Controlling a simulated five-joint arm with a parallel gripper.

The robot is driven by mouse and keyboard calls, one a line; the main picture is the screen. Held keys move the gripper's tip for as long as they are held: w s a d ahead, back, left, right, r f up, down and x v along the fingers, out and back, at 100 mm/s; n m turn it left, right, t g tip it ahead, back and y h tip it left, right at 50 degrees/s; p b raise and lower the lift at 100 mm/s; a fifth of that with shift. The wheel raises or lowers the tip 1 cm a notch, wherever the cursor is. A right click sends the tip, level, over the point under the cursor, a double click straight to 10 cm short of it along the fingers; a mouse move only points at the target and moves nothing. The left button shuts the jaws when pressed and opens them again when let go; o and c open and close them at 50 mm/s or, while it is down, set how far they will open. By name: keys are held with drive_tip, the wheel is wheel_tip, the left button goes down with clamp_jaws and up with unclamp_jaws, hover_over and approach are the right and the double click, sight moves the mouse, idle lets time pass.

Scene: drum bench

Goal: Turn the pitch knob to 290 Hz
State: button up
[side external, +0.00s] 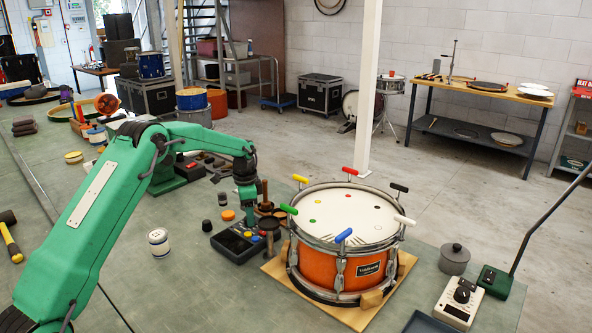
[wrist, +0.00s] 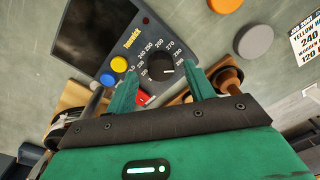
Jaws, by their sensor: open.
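The pitch knob (wrist: 160,67) is a round black dial on a dark tuner box (wrist: 103,40), ringed by small white numbers. Its white pointer mark faces right in the wrist view, towards the high 200s; I cannot read the exact value. My gripper (wrist: 163,72) is open, with one green finger on each side of the knob. I cannot tell whether either finger touches it. In the side external view the box (side external: 233,247) lies left of the drum, with my gripper (side external: 248,206) above it, pointing down. The knob is not clear there.
The orange drum (side external: 340,270) with coloured keys stands on a wooden board close right of the box. Yellow (wrist: 119,64), blue (wrist: 108,79) and red (wrist: 144,99) buttons lie near the knob. Small orange and grey discs (wrist: 254,42) lie beyond the box.

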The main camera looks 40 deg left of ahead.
drive_tip(key=shift+s+d+r, duration=0.1)
drive_tip(key=shift+r, duration=3.2)
drive_tip(key=s+d+r+n+t, duration=0.3)
drive_tip(key=s+d+r, duration=0.8)
drive_tip(key=s+r, duration=0.45)
drive_tip(key=s+d+f+n+t, duration=0.1)
drive_tip(key=s+d+n, duration=0.1)
drive_tip(key=s, duration=0.7)
drive_tip(key=s+d+f+n+t, duration=0.1)
drive_tip(key=s+d, duration=0.3)
drive_tip(key=s, duration=0.6)
drive_tip(key=shift+d+f+n, duration=0.2)
drive_tip(key=shift+d+n, duration=0.15)
drive_tip(key=shift+n, duration=0.05)
